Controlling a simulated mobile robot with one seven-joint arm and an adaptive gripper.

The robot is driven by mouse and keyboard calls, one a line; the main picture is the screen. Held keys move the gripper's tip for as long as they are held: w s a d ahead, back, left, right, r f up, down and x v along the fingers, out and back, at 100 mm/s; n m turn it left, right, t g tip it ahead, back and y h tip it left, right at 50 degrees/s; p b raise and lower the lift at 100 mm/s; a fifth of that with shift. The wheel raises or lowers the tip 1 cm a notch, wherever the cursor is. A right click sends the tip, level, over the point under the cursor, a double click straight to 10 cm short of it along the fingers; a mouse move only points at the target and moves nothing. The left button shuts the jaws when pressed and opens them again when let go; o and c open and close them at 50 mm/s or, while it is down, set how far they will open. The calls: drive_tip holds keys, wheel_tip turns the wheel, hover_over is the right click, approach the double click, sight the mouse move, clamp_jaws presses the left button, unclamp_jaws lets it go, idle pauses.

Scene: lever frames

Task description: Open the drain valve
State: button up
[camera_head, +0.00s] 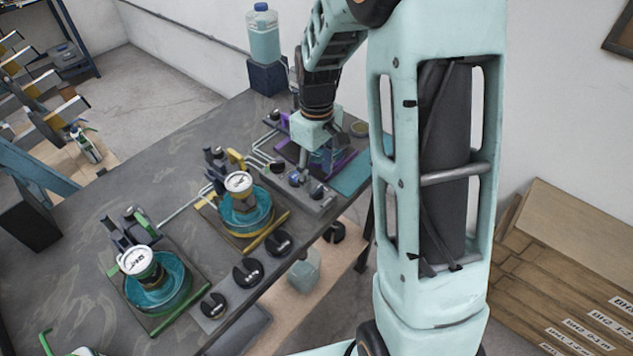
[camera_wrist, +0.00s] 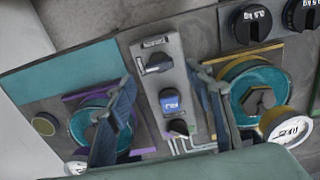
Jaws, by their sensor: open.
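My gripper (camera_head: 320,163) is over the far end of the bench, at the purple-framed station (camera_head: 290,155). In the wrist view its two blue fingers (camera_wrist: 160,78) stand apart with nothing gripped. A grey control panel (camera_wrist: 147,84) lies between and beyond them. It carries a black lever knob (camera_wrist: 158,63), a blue-faced knob (camera_wrist: 170,102) and another black knob (camera_wrist: 179,128). The labels are too small to read, so I cannot tell which control is the drain valve. The purple station's teal bowl (camera_wrist: 85,126) is partly hidden behind the left finger.
The yellow-framed station (camera_head: 244,210) and green-framed station (camera_head: 155,280) stand nearer on the grey bench (camera_head: 95,225). Round black knobs (camera_head: 248,272) line the bench's front edge. A blue-liquid bottle (camera_head: 264,35) stands behind. A clear container (camera_head: 304,270) is below.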

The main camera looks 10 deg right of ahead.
sight(317, 188)
drive_tip(key=shift+f, duration=2.2)
drive_tip(key=shift+c, duration=0.3)
drive_tip(key=c, duration=1.1)
